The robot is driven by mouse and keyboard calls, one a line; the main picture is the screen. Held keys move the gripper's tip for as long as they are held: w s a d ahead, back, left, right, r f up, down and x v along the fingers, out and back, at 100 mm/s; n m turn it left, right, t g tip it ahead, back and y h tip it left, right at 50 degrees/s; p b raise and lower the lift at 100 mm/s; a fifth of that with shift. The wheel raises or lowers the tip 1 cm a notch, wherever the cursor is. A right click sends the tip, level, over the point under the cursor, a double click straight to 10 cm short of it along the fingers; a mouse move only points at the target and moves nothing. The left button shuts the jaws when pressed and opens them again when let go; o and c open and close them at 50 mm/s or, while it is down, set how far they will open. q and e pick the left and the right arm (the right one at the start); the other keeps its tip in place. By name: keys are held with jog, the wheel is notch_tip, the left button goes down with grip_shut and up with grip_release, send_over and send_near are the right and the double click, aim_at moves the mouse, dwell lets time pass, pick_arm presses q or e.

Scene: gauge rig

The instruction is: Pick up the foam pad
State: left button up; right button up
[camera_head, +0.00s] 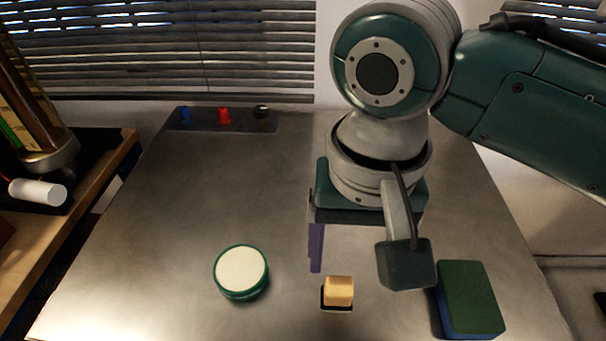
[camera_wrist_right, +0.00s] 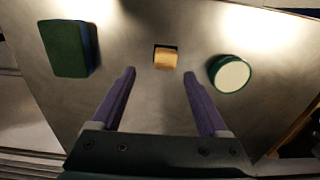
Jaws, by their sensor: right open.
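The foam pad (camera_head: 468,298) appears to be the rectangular block with a green top and blue lower part, lying flat at the front right of the metal table. In the right wrist view the pad (camera_wrist_right: 66,48) is at the upper left, outside the fingers. My right gripper (camera_wrist_right: 159,74) is open and empty, with two purple fingers spread apart above the table. In the head view the right gripper (camera_head: 354,266) is left of the pad and apart from it; one finger is hidden behind the wrist camera. My left gripper is not in view.
A small yellow block (camera_head: 339,290) sits at a dark square on the table (camera_head: 170,250), below the right gripper. A round green container with a cream top (camera_head: 241,268) stands left of it. Blue (camera_head: 186,115) and red (camera_head: 224,115) pieces are at the back. The table's middle left is clear.

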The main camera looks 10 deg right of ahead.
aim_at(340, 285)
jog(key=f, duration=0.2)
jog(key=f+b, duration=0.1)
jog(key=f, duration=0.3)
jog(key=shift+s+a+f, duration=0.2)
jog(key=shift+a, duration=0.2)
grip_shut()
